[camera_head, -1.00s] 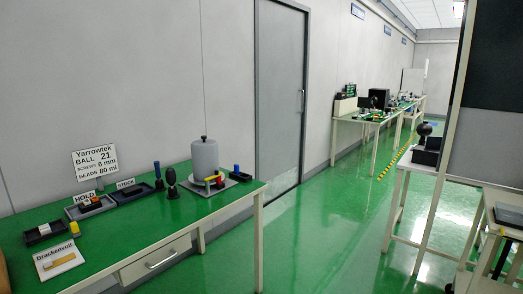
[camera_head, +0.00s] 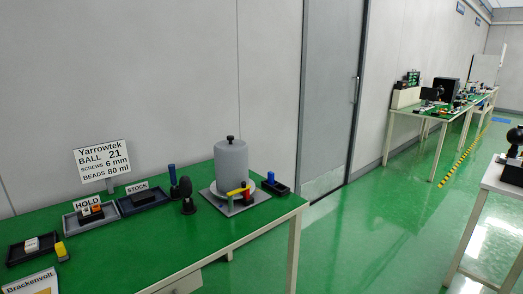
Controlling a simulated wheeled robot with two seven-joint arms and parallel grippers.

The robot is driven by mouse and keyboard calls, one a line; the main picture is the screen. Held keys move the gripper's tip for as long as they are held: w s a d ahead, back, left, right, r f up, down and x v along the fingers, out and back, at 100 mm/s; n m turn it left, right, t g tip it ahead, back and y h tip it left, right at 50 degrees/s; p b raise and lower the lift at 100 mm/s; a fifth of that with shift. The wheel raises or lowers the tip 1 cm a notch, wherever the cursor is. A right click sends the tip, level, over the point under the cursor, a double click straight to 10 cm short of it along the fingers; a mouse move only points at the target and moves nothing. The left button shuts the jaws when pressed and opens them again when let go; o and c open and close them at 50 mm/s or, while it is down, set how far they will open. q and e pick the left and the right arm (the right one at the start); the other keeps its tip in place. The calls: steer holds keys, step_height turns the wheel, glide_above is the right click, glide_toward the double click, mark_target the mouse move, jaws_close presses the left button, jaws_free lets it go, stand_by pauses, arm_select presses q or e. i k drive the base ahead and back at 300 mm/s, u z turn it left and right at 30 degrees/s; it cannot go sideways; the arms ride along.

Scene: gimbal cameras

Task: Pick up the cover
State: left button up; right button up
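The cover is most likely the grey cylinder (camera_head: 231,163) with a black knob (camera_head: 230,139) on top. It stands upright on a square grey plate (camera_head: 213,196) at the right part of the green table. A yellow bar (camera_head: 238,191) and a red-and-black piece (camera_head: 247,194) sit in front of its lower edge. Whatever is under the cylinder is hidden. Neither of my grippers shows in the head view.
The green table (camera_head: 110,252) also bears a sign (camera_head: 103,160), HOLD tray (camera_head: 75,222), STOCK tray (camera_head: 131,205), black knobbed tool (camera_head: 188,203) and small dark tray (camera_head: 281,188). Green floor (camera_head: 360,235) is clear right of the table. A white table (camera_head: 489,190) stands at the right edge.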

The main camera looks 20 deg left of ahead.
mark_target(231, 155)
steer(key=u, duration=0.5)
steer(key=i, duration=1.15)
steer(key=u, duration=0.95)
